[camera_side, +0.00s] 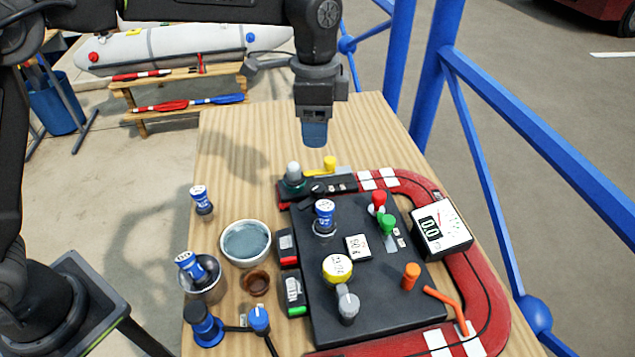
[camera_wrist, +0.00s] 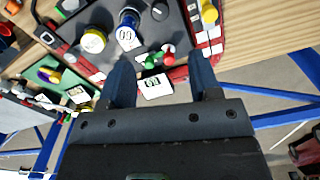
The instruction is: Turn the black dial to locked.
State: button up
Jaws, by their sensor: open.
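The black dial (camera_side: 318,189) is a small dark knob at the back edge of the dark panel (camera_side: 330,290), between a blue-and-white knob and the yellow lever, in the side view. In the wrist view a dark round knob (camera_wrist: 160,11) at the top may be the same dial; I cannot read its pointer or markings. My gripper (camera_side: 314,145) hangs above the back of the table, higher than the dial and apart from it. In the wrist view its two blue fingers (camera_wrist: 161,62) are spread with nothing held between them.
A yellow lever (camera_side: 328,165) and a pale-topped knob (camera_side: 293,172) stand close behind the dial. A blue-and-white knob (camera_side: 324,212) stands in front. Red and green knobs (camera_side: 383,210) and a white gauge (camera_side: 441,230) are to the right. The table's back is bare.

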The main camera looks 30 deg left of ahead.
aim_at(317, 187)
notch_tip(317, 187, down, 14)
jog(key=shift+d, duration=0.1)
dwell(0.5)
jog(key=shift+c, duration=0.5)
jog(key=c, duration=0.8)
jog(key=shift+n, duration=0.4)
jog(key=n, duration=0.5)
jog(key=shift+n, duration=0.3)
jog(key=n, duration=0.5)
jog(key=shift+n, duration=0.4)
jog(key=o, duration=0.9)
